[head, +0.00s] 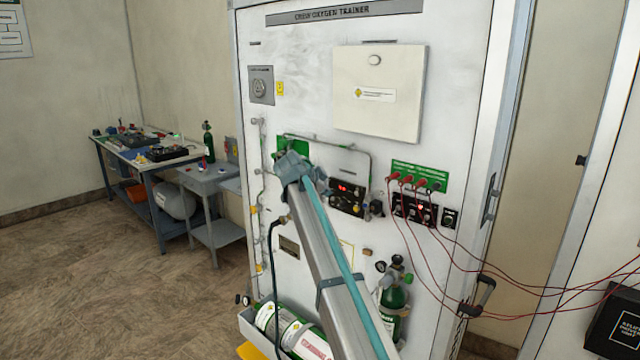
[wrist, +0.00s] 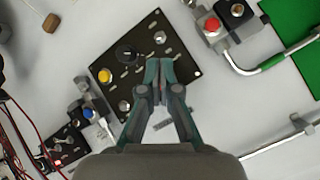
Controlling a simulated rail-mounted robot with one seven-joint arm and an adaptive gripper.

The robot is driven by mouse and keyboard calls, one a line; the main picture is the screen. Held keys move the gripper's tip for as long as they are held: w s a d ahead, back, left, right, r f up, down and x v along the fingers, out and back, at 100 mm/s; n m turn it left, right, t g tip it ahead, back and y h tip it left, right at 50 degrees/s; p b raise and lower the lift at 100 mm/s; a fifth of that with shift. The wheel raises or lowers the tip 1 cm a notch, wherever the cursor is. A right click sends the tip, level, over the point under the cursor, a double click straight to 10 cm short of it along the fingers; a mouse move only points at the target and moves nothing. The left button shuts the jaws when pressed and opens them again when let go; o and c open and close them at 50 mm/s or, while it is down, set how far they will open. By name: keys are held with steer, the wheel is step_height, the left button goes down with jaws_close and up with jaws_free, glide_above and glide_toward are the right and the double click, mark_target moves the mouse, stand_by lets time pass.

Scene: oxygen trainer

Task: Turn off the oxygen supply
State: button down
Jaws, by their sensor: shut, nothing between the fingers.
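The white oxygen trainer panel (head: 300,60) stands upright in front of me. A black control plate (head: 347,198) sits at its middle; in the wrist view the plate (wrist: 128,66) shows a yellow button (wrist: 105,75), a black knob (wrist: 127,54) and small silver switches. My gripper (wrist: 160,64) is shut and empty, its tips over the plate's edge beside the switches; I cannot tell whether they touch. A green oxygen cylinder (head: 395,298) stands low on the panel. No legible label identifies the oxygen supply control.
A box with a red button (wrist: 212,25) and a blue knob (wrist: 89,113) flank the plate. Red cables (head: 405,222) hang from sockets at right. A handle (head: 483,292) juts from the right edge. A bottle (head: 295,335) lies below. Workbenches (head: 145,150) stand at left.

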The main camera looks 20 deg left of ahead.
mark_target(335, 197)
steer(key=shift+p+x, duration=0.45)
steer(key=shift+x, duration=1.2)
steer(key=shift+d+f+b, duration=0.15)
steer(key=shift+b, duration=0.35)
steer(key=shift+f+b, duration=0.1)
steer(key=shift+b, duration=0.25)
